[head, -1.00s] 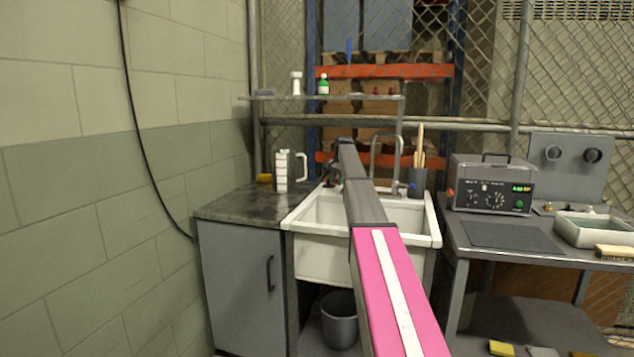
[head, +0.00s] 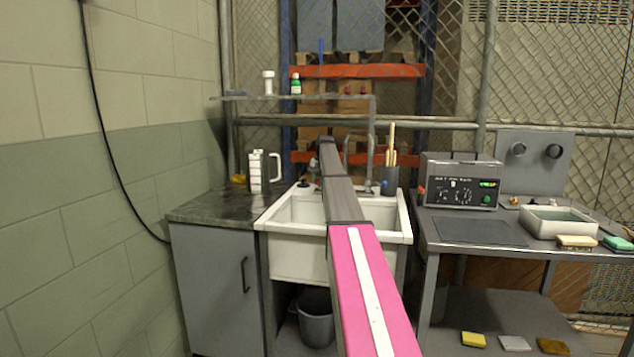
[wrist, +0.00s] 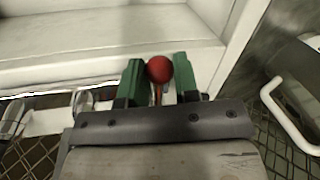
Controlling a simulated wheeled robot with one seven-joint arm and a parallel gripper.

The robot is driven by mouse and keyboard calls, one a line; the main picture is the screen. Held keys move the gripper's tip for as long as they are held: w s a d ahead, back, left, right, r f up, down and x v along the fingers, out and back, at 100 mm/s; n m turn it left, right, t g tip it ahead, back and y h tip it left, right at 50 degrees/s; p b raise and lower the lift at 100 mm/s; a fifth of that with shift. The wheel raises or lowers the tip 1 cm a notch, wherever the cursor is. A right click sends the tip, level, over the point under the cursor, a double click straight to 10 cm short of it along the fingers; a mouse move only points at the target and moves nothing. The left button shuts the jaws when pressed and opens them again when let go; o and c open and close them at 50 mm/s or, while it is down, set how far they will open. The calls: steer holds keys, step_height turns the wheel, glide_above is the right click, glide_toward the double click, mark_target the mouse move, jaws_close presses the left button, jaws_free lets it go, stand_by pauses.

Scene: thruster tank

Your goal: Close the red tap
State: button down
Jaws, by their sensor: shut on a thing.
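The red tap's round red knob (wrist: 159,69) shows in the wrist view between the two green fingers of my gripper (wrist: 158,84). The fingers are shut on the knob or on the thin stem just below it; I cannot tell which. In the head view my arm reaches over the white sink (head: 283,262) to its back edge. There my arm hides most of the red tap and my gripper. The tap's blue knob (head: 385,187) shows at the right of the sink's back, near the grey spout pipe (head: 371,155).
A worktop (head: 215,203) with a white-and-dark jug (head: 256,171) is left of the sink. A shelf (head: 330,97) with small bottles hangs above. A holder (head: 390,178) with wooden sticks stands behind right. A grey bench (head: 425,240) with a control box (head: 462,183) is at the right.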

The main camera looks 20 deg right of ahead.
steer(key=shift+d, duration=0.1)
steer(key=c, duration=0.9)
jaws_free()
steer(key=shift+o, duration=0.2)
step_height(320, 180, up, 11)
steer(key=d, duration=0.2)
steer(key=shift+s+f, duration=0.2)
steer(key=shift+s, duration=0.15)
steer(key=shift+s, duration=0.15)
